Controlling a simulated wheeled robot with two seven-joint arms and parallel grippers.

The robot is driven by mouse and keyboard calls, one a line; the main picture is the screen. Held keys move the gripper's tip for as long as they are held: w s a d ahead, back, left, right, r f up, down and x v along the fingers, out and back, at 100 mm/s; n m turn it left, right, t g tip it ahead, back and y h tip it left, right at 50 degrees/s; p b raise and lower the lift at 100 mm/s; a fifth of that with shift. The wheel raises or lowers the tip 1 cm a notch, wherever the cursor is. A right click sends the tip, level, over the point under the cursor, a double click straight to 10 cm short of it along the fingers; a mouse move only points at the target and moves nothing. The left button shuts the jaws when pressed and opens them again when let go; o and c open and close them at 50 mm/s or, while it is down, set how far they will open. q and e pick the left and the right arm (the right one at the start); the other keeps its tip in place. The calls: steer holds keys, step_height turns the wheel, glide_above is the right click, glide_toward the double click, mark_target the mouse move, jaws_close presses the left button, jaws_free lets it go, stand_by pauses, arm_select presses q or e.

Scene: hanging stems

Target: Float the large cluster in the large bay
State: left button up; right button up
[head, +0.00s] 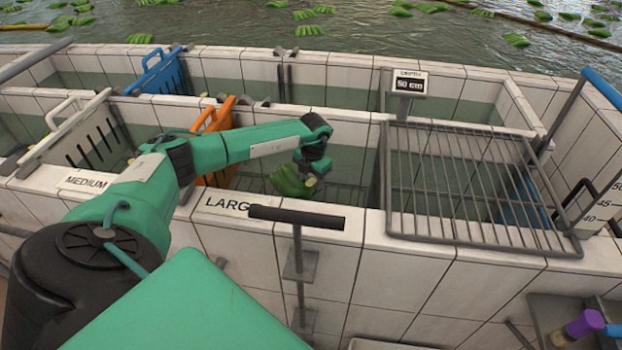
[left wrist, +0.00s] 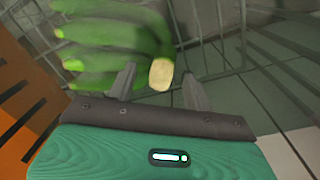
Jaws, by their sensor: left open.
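The large cluster (head: 291,181) is a bunch of green bananas low inside the large bay, whose front wall carries a partly hidden label (head: 226,204) starting "LARG". My left gripper (head: 312,174) reaches down into this bay at the cluster's right end. In the left wrist view the cluster (left wrist: 120,40) lies just beyond the fingers, with its pale cut crown between the two fingertips of the left gripper (left wrist: 158,82). The fingers are spread apart, one on each side of the crown. Whether they touch it I cannot tell. My right gripper is not in view.
An orange slotted divider (head: 212,120) stands at the bay's left side. A metal grate (head: 480,185) covers the section to the right. A dark T-shaped bar (head: 296,217) stands in front of the bay.

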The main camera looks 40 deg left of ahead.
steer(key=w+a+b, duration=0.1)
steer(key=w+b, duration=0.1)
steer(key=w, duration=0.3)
arm_select(q)
step_height(320, 180, up, 32)
steer(key=p, duration=1.1)
steer(key=shift+d+f, duration=0.25)
steer(key=shift+d, duration=0.15)
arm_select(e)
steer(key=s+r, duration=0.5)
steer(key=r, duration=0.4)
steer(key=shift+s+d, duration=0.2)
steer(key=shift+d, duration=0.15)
arm_select(q)
steer(key=shift+f, duration=0.15)
